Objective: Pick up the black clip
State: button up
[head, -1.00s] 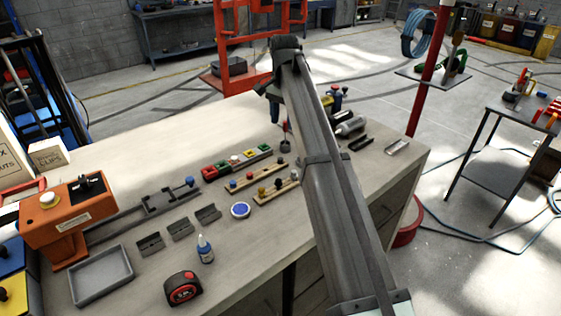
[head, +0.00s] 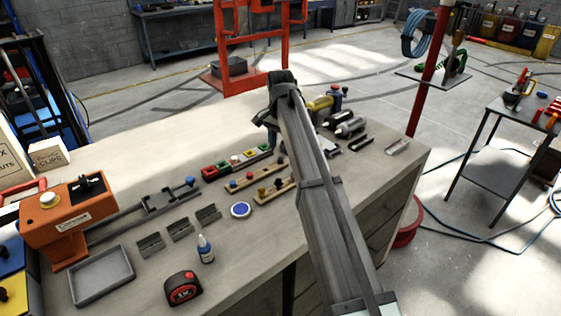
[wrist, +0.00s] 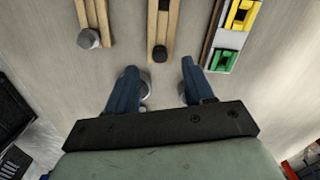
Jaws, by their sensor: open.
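My gripper (wrist: 158,72) points down over the bench with its two blue fingers spread and nothing gripped between them. In the head view my arm hides most of it. No piece is plainly marked as the black clip. A small black piece (wrist: 160,53) sits on the near end of the middle wooden strip (wrist: 158,28), just ahead of the gap between the fingertips. It also shows in the head view (head: 282,162). A grey round object (wrist: 146,92) is partly hidden behind the left finger. A dark channel-shaped piece (head: 361,143) lies right of my arm.
A rail (head: 222,170) with coloured pieces lies beside the strips; its green piece (wrist: 223,60) is near the right finger. A blue-topped dish (head: 241,210), glue bottle (head: 205,249) and tape measure (head: 183,288) are in front. The bench's back left is bare.

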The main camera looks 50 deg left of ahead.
aim_at(280, 158)
notch_tip(280, 158, down, 4)
jog(key=shift+f, duration=0.2)
grip_shut()
dwell(0.4)
